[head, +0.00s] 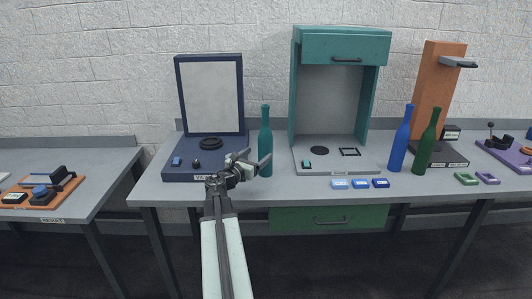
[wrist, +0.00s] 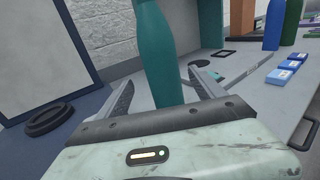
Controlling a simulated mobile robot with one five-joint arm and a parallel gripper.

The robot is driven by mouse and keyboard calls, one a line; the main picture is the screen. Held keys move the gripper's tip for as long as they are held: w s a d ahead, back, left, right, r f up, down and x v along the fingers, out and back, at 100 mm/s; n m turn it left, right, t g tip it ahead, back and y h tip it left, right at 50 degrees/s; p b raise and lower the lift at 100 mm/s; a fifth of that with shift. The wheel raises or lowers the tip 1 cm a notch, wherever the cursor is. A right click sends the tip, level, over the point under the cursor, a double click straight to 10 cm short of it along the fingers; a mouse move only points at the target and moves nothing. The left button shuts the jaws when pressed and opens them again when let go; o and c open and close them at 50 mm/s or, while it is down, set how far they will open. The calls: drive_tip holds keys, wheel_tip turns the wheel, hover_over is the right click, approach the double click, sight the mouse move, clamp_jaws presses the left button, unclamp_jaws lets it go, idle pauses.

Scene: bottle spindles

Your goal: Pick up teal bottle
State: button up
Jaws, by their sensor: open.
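The teal bottle (head: 265,145) stands upright on the grey table, just right of the navy panel unit in the head view. In the wrist view the bottle (wrist: 156,50) rises between the two open fingers, with its top cut off by the frame and its lower part passing behind my gripper's body. My gripper (head: 252,164) is open beside the bottle in the head view. The same gripper (wrist: 165,92) shows in the wrist view with one finger on each side of the bottle. I cannot tell whether either finger touches it.
The navy unit (head: 211,104) stands left of the bottle and the teal cabinet (head: 384,84) stands to the right. A blue bottle (head: 400,143) and a green bottle (head: 426,146) stand further right. Several blue blocks (head: 361,184) lie near the table's front edge (head: 300,197).

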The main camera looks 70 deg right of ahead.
sight(263, 129)
drive_tip(key=d, duration=0.3)
drive_tip(key=s+d, duration=0.1)
drive_tip(key=d, duration=0.2)
drive_tip(key=shift+s+d+f, duration=0.1)
drive_tip(key=shift+s+f, duration=0.1)
clamp_jaws()
drive_tip(key=shift+r, duration=0.15)
wheel_tip(263, 129, up, 10)
drive_tip(key=p, duration=1)
